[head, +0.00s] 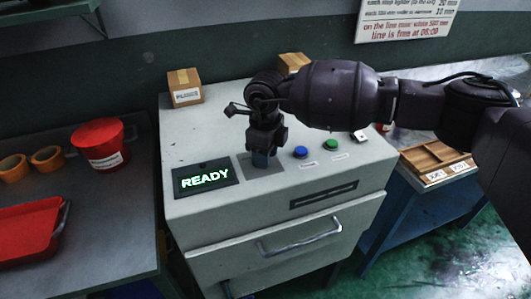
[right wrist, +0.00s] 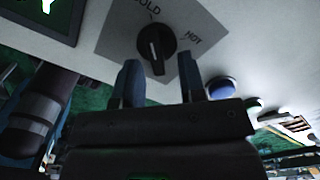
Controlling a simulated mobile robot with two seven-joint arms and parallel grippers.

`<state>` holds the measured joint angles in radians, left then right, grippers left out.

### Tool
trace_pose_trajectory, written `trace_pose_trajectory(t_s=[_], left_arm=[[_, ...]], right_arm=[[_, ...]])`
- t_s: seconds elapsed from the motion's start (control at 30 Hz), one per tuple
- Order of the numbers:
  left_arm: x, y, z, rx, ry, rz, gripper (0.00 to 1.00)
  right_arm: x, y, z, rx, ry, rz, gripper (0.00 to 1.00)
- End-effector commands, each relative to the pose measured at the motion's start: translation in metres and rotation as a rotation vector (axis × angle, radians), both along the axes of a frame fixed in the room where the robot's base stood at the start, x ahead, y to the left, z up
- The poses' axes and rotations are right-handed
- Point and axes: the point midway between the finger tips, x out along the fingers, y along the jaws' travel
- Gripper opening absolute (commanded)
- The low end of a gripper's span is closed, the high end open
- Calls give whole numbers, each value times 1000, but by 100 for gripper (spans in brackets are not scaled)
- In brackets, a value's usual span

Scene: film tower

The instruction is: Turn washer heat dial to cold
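The washer (head: 215,128) is a pale grey cabinet with a sloping top panel and a drawer handle below. Its heat dial (right wrist: 156,44) is a black round knob on a grey plate marked COLD at upper left and HOT at right. I cannot tell clearly which mark its pointer faces. My right gripper (head: 262,160) points down over the dial plate (head: 275,171) and hides the dial in the head view. In the right wrist view its two fingers (right wrist: 160,66) are apart, one each side of the dial's near part; contact is unclear. My left gripper is not in view.
A READY display (head: 205,178) lies left of the dial; a blue button (head: 301,152) and a green button (head: 330,142) lie right. A carton (head: 185,86) stands behind. A red bucket (head: 100,143) is on the left bench, and a wooden tray (head: 436,157) is at right.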

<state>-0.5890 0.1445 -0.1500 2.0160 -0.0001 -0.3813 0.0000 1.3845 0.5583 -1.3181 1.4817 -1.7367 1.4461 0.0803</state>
Motion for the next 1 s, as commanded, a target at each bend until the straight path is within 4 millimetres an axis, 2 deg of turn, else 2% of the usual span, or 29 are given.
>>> trace_pose_trajectory(t_s=[0.13,0.27,0.7,1.0], left_arm=[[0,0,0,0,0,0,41],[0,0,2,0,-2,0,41],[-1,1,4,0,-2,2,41],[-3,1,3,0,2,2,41]], right_arm=[[0,0,3,0,-1,0,37],[0,0,16,0,-2,0,37],[0,0,91,0,-2,0,37],[0,0,108,0,0,0,37]])
